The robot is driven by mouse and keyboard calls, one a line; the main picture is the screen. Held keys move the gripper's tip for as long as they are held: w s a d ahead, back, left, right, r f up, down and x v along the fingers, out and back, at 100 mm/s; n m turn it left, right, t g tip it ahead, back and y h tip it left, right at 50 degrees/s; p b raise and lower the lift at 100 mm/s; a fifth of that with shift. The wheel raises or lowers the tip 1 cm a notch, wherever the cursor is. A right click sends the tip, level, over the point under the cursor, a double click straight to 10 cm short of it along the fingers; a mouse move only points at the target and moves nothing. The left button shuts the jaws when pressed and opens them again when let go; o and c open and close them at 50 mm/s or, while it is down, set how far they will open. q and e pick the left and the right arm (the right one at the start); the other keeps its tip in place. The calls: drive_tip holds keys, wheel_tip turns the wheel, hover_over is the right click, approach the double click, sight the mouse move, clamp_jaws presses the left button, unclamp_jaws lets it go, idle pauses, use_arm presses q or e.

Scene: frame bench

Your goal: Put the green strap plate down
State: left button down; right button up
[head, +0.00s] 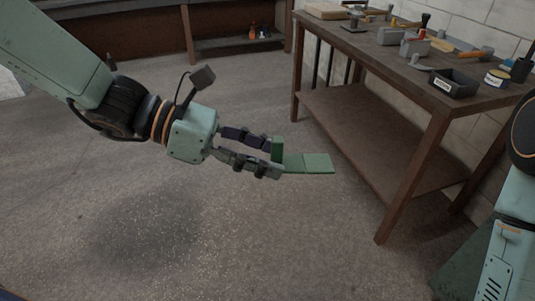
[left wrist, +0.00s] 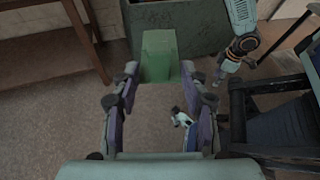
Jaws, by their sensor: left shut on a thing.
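The green strap plate (head: 308,163) is an angled piece with a flat leaf and a short upright end. My left gripper (head: 277,158) is shut on its upright end and holds it in the air, left of the workbench. The flat leaf points right, toward the bench, and touches nothing else. In the left wrist view the plate (left wrist: 160,55) shows between the fingertips, extending away from my left gripper (left wrist: 158,82). The gripped part is partly hidden by the fingers.
The wooden workbench (head: 392,50) stands at the right, with a lower shelf (head: 375,135). A dark open bin (head: 453,84), grey blocks and several hand tools crowd its top. Another low shelf (head: 240,41) stands at the back. The floor (head: 200,235) below my left arm is clear.

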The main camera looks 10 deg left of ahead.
use_arm(q)
drive_tip(key=w+d+f+m+g+y, duration=0.2)
drive_tip(key=f+m+g, duration=0.3)
drive_tip(key=m+g, duration=0.1)
drive_tip(key=w+d+f+m+g+y, duration=0.2)
drive_tip(key=w+d+f+m+g, duration=0.1)
drive_tip(key=f+m+g, duration=0.2)
drive_tip(key=shift+m+g+y, duration=0.3)
drive_tip(key=shift+m+g, duration=0.4)
drive_tip(key=shift+g, duration=0.4)
